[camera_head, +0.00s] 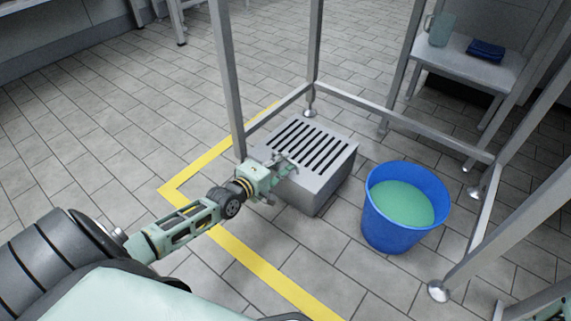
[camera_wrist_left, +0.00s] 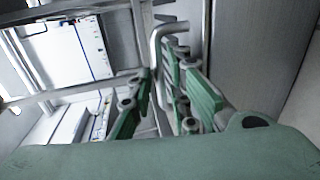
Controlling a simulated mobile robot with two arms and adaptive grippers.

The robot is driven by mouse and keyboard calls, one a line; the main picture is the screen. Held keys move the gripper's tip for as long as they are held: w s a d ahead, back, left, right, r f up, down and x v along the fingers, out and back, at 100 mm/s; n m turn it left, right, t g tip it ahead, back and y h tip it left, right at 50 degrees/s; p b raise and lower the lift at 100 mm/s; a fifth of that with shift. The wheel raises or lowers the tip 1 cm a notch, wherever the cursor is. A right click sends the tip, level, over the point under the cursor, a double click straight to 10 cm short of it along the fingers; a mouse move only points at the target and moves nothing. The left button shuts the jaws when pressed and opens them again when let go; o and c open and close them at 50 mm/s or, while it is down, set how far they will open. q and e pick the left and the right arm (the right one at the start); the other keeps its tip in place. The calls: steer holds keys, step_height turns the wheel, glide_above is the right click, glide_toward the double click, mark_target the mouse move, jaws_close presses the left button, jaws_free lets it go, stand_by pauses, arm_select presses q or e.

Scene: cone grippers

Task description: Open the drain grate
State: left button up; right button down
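The drain grate (camera_head: 312,146) is a slotted grey metal top on a low, box-like drain block (camera_head: 327,187) on the floor. It lies flat and looks closed. My left gripper (camera_head: 287,170) is at the near left edge of the grate. In the left wrist view, a pale bent metal handle (camera_wrist_left: 156,62) stands between the green fingers of my left gripper (camera_wrist_left: 162,92). The fingers are apart, with gaps beside the bar, and do not clearly grip it. The handle's lower end is hidden. My right gripper is not in view.
A blue bucket (camera_head: 391,233) of green liquid stands right of the drain block. Metal frame posts (camera_head: 227,75) and low rails (camera_head: 405,122) surround this spot. A side table (camera_head: 470,62) holds a jug (camera_head: 442,30) and a folded blue cloth (camera_head: 486,49). Tiled floor left of the yellow line (camera_head: 252,262) is clear.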

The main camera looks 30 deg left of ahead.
arm_select(q)
steer(key=shift+b+x, duration=0.35)
steer(key=shift+x, duration=0.8)
steer(key=shift+s, duration=0.1)
steer(key=shift+c, duration=0.2)
jaws_close()
